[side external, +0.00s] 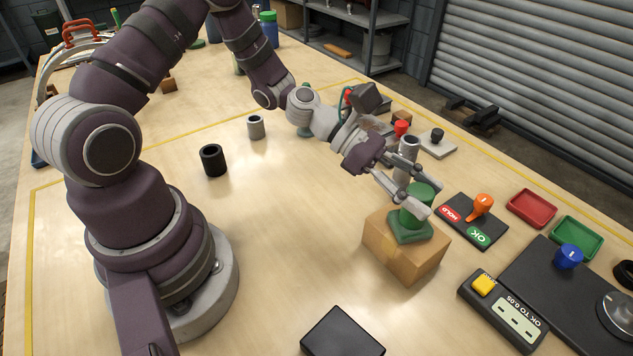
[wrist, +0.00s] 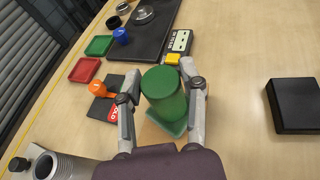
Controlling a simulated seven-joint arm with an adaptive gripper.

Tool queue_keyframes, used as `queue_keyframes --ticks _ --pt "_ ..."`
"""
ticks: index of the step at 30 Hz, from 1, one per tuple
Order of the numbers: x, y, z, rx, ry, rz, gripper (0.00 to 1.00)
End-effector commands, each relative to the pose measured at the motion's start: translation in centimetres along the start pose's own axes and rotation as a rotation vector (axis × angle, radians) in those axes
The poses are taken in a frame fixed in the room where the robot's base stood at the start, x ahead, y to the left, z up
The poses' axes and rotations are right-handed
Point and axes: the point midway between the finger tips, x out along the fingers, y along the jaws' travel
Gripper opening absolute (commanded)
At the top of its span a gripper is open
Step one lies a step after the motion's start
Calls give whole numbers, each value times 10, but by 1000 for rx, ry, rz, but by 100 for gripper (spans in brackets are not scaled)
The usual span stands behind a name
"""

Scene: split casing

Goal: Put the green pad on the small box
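The green pad (side external: 408,232) has a square base and a thick round green handle (side external: 420,192). Its base rests flat on top of the small brown cardboard box (side external: 400,254). My gripper (side external: 413,197) is low over the box, with one finger on each side of the handle. In the wrist view the handle (wrist: 164,92) stands between the two fingers (wrist: 163,80) and hides most of the base and the box. The fingers are very close to its sides, but I cannot tell whether they press on it.
A black panel with an orange knob (side external: 480,207) lies right of the box. Beyond are red (side external: 531,208) and green (side external: 577,238) trays and a meter with a yellow button (side external: 484,285). A grey cylinder (side external: 406,158) stands behind my gripper. A black block (side external: 342,333) lies in front.

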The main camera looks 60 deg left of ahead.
Motion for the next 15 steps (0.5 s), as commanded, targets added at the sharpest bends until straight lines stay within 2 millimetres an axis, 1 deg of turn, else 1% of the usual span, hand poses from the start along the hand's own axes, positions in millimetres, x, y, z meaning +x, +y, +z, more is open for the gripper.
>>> queue_keyframes --ticks 1,3,4,13,14,15 --pt "0 0 0 0 0 0 50" --pt "0 0 0 0 0 0 59" --pt "0 0 0 0 0 0 62" --pt "-1 0 2 1 0 1 62" --pt "-1 0 3 2 0 1 62" --pt "-6 1 3 -1 2 4 62"
